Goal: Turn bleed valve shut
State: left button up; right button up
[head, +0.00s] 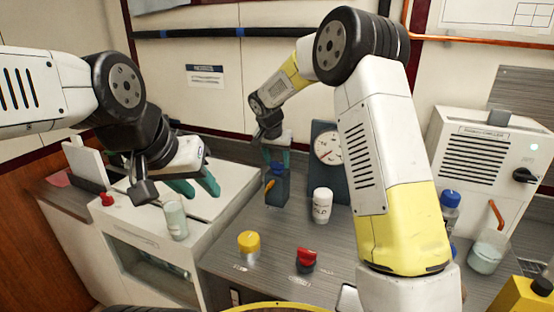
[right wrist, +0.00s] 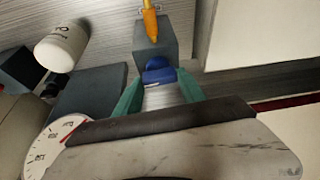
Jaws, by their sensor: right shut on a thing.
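The valve is a dark grey block (head: 281,190) with a blue knob (head: 277,169) on top and an orange lever or spout (head: 269,187) on its front. It stands on the grey counter near the wall. My right gripper (head: 277,160) points down at it, its green fingers on either side of the blue knob. In the right wrist view the fingers close on the blue knob (right wrist: 158,72), with the block (right wrist: 155,42) and orange part (right wrist: 150,22) beyond. My left gripper (head: 197,188) is open and empty above the white cabinet.
A gauge (head: 328,148) and a white bottle (head: 321,205) stand just right of the block. A yellow cap (head: 249,242) and a red knob (head: 306,259) sit nearer. A glass vial (head: 175,220) stands on the white cabinet (head: 228,187). A beaker (head: 487,257) is at right.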

jog(key=n, duration=0.2)
jog(key=n+y, duration=0.1)
jog(key=n, duration=0.1)
jog(key=shift+d+y, duration=0.15)
jog(key=shift+y, duration=0.15)
jog(key=n+y, duration=0.1)
jog(key=n, duration=0.3)
jog(key=shift+d+n+y, duration=0.1)
jog(key=shift+n+y, duration=0.2)
jog(key=shift+y, duration=0.1)
jog(key=n, duration=0.2)
jog(key=n+g+y, duration=0.1)
jog(key=n, duration=0.1)
jog(key=shift+w+d+n, duration=0.1)
jog(key=shift+w+n, duration=0.05)
jog(key=shift+n, duration=0.15)
jog(key=shift+n+g+y, duration=0.6)
jog(key=shift+n+g, duration=0.2)
jog(key=shift+n, duration=1.1)
jog(key=o, duration=1.4)
jog(key=shift+c, duration=0.2)
